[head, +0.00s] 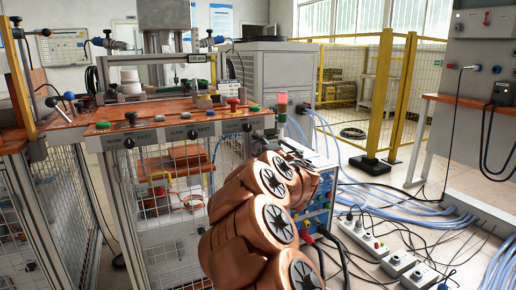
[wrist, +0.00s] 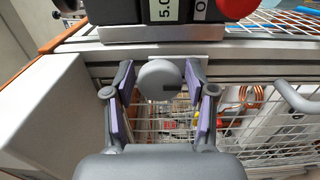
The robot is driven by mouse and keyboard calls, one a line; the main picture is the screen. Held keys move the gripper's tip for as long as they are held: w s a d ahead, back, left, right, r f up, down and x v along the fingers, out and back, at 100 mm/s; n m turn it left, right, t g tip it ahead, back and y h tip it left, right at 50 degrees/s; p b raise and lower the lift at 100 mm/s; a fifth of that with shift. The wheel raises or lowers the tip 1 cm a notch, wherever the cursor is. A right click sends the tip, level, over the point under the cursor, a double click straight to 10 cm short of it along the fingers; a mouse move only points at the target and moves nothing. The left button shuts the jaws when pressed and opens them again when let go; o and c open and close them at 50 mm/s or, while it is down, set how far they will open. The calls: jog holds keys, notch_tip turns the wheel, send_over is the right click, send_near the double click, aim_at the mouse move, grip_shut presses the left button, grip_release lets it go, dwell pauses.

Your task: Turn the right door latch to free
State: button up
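In the wrist view the door latch shows as a round grey knob (wrist: 158,79) on a light plate under the grey frame rail. My gripper (wrist: 160,84) is open, with one purple-padded finger on each side of the knob. A gap shows between the knob and the left pad; the right finger looks closer, and I cannot tell if it touches. The wire-mesh door (wrist: 240,135) is below the rail. In the head view my copper-coloured arm reaches toward the right of the machine, and the latch and my fingertips cannot be made out there.
A grey door handle (wrist: 296,98) sticks out at the right of the wrist view. A control box with a red button (wrist: 236,8) is above the rail. In the head view, power strips (head: 362,238) and blue cables (head: 440,205) cover the floor at right.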

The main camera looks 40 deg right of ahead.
jog(key=shift+o, duration=0.6)
jog(key=v, duration=1.2)
